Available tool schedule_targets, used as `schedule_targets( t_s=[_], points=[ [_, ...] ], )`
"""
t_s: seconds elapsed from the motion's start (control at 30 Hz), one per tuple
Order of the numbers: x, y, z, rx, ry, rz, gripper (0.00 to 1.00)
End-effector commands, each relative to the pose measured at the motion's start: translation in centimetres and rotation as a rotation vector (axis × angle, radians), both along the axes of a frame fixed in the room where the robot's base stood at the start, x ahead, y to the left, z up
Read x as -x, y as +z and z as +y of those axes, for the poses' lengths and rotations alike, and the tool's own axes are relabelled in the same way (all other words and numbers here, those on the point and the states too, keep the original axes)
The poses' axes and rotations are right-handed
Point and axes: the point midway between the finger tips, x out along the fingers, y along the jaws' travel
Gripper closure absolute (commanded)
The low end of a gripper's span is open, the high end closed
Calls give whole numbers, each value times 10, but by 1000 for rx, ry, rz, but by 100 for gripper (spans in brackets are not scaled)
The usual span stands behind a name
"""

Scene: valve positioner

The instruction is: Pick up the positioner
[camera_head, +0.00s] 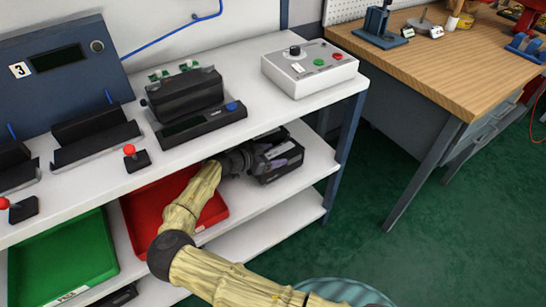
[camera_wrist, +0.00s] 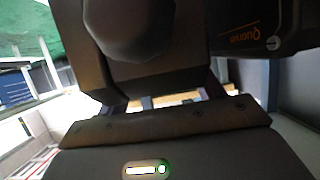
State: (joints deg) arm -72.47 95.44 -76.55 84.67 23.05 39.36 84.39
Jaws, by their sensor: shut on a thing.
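My gripper (camera_head: 243,160) reaches in over the middle shelf of the white rack and is shut on a dark, boxy positioner (camera_head: 280,156). In the head view the positioner shows just right of the gripper, under the top shelf. In the wrist view the dark positioner (camera_wrist: 240,30) fills the top, with orange lettering on its side and a rounded dark part at left. The gripper (camera_wrist: 170,101) shows below it, and the fingertips are mostly hidden. I cannot tell whether the positioner is clear of the shelf.
The top shelf (camera_head: 255,115) is close above and holds a black device (camera_head: 185,92) on a stand and a white control box (camera_head: 310,67). A red tray (camera_head: 150,205) is left of my gripper, a green tray (camera_head: 60,262) further left. A blue rack post (camera_head: 345,135) stands at right.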

Motion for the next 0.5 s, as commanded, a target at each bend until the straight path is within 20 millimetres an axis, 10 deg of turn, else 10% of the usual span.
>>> schedule_targets(
  t_s=[0.5],
  points=[
    [29, 30, -19, 1, -2, -4, 100]
  ],
)
